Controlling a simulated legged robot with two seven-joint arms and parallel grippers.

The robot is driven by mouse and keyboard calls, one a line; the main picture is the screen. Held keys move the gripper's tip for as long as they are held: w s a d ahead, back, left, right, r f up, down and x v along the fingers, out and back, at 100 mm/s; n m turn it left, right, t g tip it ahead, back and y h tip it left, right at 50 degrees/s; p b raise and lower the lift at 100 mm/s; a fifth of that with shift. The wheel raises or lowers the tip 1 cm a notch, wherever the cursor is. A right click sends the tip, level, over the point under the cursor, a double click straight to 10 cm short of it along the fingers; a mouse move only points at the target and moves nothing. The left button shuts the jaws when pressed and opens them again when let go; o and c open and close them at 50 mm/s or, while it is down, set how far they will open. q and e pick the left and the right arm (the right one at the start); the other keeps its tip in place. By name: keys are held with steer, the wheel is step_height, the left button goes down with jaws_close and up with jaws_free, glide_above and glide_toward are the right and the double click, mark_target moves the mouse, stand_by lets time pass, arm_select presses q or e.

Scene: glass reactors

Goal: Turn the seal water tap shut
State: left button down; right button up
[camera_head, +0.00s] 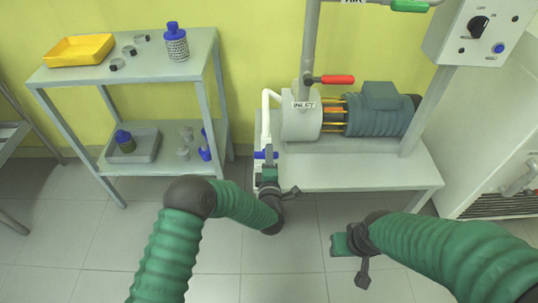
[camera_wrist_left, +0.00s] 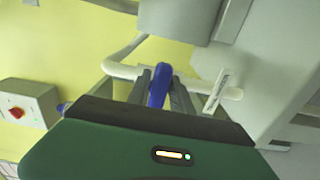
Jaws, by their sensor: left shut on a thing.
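The seal water tap has a blue handle (camera_head: 260,155) on the white pipe (camera_head: 266,115) left of the pump. My left gripper (camera_head: 267,170) is at it, by the left end of the pump bench. In the left wrist view the blue handle (camera_wrist_left: 157,88) stands between my two grey fingers (camera_wrist_left: 158,97), which are shut on it. The white pipe (camera_wrist_left: 120,70) passes crosswise behind. The tap's body is mostly hidden by my gripper. My right gripper (camera_head: 337,244) is low over the floor, in front of the bench, away from the tap; its jaws do not show clearly.
The pump (camera_head: 302,123) and its motor (camera_head: 376,115) sit on the grey bench (camera_head: 390,170). A red lever (camera_head: 337,79) and a green lever (camera_head: 409,5) are above. A control box (camera_head: 480,32) is at the right. A shelf (camera_head: 130,75) stands at the left.

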arm_select(q)
steer(key=shift+s+d+f, duration=0.1)
steer(key=shift+d+f, duration=0.05)
steer(key=shift+f, duration=0.1)
steer(key=c, duration=1.5)
jaws_free()
steer(key=shift+o, duration=1.1)
steer(key=shift+r, duration=0.1)
steer(key=shift+s, duration=0.3)
steer(key=s+p, duration=0.5)
steer(key=s, duration=1.1)
